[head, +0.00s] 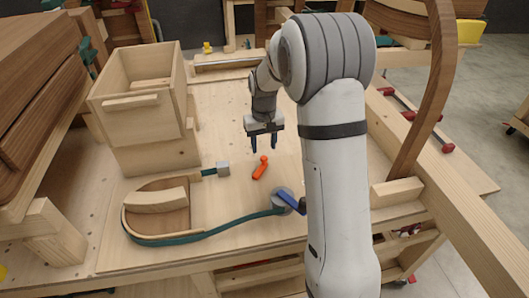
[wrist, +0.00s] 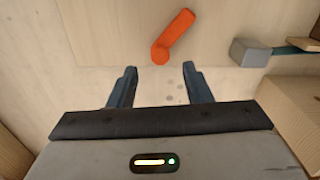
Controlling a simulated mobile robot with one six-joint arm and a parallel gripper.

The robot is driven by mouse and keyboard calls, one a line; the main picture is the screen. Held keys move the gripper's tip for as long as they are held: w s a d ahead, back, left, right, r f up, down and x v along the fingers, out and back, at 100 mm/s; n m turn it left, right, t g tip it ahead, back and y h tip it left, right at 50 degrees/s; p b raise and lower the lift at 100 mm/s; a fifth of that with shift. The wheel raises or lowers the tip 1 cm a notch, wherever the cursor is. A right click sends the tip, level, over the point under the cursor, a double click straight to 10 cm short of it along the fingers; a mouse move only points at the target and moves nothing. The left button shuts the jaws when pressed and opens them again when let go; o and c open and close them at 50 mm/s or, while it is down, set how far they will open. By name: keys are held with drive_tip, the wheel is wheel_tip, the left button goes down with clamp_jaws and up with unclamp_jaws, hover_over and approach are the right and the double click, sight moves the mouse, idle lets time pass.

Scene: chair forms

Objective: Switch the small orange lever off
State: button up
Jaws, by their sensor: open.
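The small orange lever (head: 261,167) lies on the light wooden bench top, near its middle in the head view. It has a round end and a longer arm. In the head view the round end is at the upper right and the arm points down and left. The lever also shows in the wrist view (wrist: 173,36), at the top, beyond the fingertips. My gripper (head: 265,146) hangs above the bench just behind the lever, fingers pointing down. Its two dark fingers (wrist: 159,72) are apart with nothing between them. The gripper is not touching the lever.
A curved wooden form with a green strap (head: 195,238) lies in front and to the left, the strap running to a grey round clamp (head: 283,198). A grey block (head: 223,169) sits left of the lever. A wooden box (head: 140,95) stands at the back left.

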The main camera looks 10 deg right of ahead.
sight(264, 157)
drive_tip(key=shift+f+p, duration=0.35)
drive_tip(key=shift+f, duration=1.9)
drive_tip(key=shift+c, duration=0.4)
